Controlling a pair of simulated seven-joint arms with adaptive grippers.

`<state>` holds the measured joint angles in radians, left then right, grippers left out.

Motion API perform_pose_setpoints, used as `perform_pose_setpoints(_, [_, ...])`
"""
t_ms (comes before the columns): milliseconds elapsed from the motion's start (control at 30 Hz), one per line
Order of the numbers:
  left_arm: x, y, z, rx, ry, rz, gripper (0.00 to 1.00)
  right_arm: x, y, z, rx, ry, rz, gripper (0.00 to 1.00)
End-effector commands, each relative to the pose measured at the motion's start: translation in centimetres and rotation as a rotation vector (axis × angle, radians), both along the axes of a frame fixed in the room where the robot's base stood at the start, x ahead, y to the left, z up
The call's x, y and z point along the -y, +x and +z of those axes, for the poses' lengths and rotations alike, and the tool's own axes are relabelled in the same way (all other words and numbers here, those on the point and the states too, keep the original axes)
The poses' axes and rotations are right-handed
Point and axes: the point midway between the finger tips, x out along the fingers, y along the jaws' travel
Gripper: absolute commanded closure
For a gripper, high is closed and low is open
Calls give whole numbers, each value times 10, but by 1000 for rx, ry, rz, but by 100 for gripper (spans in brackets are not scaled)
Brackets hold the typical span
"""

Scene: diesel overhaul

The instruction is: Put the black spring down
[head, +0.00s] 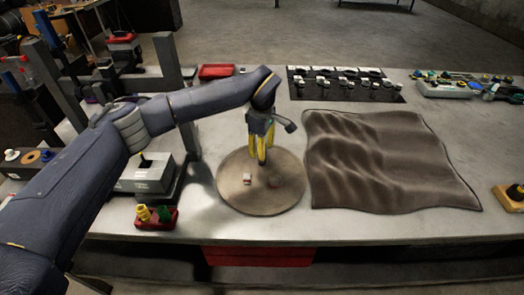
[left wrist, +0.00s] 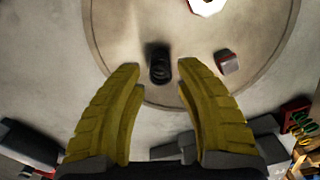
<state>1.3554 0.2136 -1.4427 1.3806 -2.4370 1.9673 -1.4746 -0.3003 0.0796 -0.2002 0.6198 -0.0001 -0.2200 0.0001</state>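The black spring (left wrist: 160,66) shows in the left wrist view as a short dark upright cylinder between my left gripper's yellow fingertips. A gap shows on both sides of it. It is over the round tan disc (head: 233,201), which also shows in the left wrist view (left wrist: 115,20); whether it rests on the disc is hard to tell. My left gripper (head: 262,162) points down over the disc, and its fingers are apart in the left wrist view (left wrist: 159,65). In the head view the spring cannot be made out among the fingers. My right gripper is not in view.
A small red-and-grey block (left wrist: 228,62) lies on the disc close to the spring, also in the head view (head: 247,179). A pale part (left wrist: 207,4) lies farther off. A brown cloth (head: 390,160) lies right of the disc. A red tray (head: 150,224) stands front left.

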Motion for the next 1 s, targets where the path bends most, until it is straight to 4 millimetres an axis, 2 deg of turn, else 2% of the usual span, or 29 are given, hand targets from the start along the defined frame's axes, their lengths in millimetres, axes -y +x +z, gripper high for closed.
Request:
perform_pose_setpoints(300, [0, 1, 56, 5, 1, 0, 66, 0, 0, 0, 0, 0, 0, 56])
perform_pose_setpoints(500, [0, 1, 86, 4, 1, 0, 66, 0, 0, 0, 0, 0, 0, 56])
perform_pose_setpoints(700, [0, 0, 105, 2, 0, 0, 66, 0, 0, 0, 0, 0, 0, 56])
perform_pose_setpoints(1000, [0, 0, 111, 1, 0, 0, 66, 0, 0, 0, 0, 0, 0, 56])
